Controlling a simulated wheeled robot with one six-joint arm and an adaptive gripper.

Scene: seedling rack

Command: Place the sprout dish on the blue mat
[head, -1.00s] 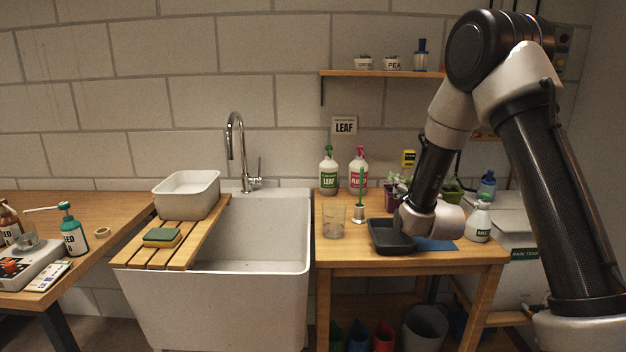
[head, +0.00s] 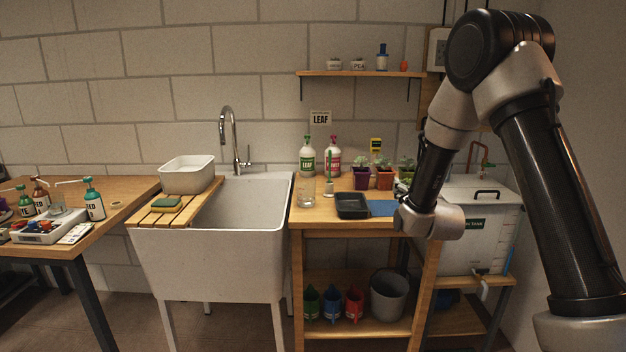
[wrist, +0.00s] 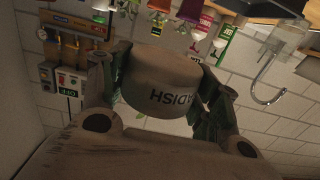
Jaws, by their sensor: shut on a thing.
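The sprout dish (wrist: 160,75) is a small grey-brown round dish with dark lettering ending in "ADISH", upside down in the wrist view. My gripper (wrist: 160,92) is shut on it, with a finger on each side. In the head view the end of my arm (head: 432,220) is at the right edge of the wooden bench, to the right of the blue mat; the fingers and the dish are hidden there. The blue mat (head: 382,208) lies flat on the bench, and its visible part is bare.
A black tray (head: 352,206) sits just left of the mat, with a glass (head: 306,196) further left. Potted seedlings (head: 361,178) and spray bottles (head: 308,160) stand behind. A white tank (head: 482,222) is to the right. Two small dishes (head: 358,65) stand on the wall shelf.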

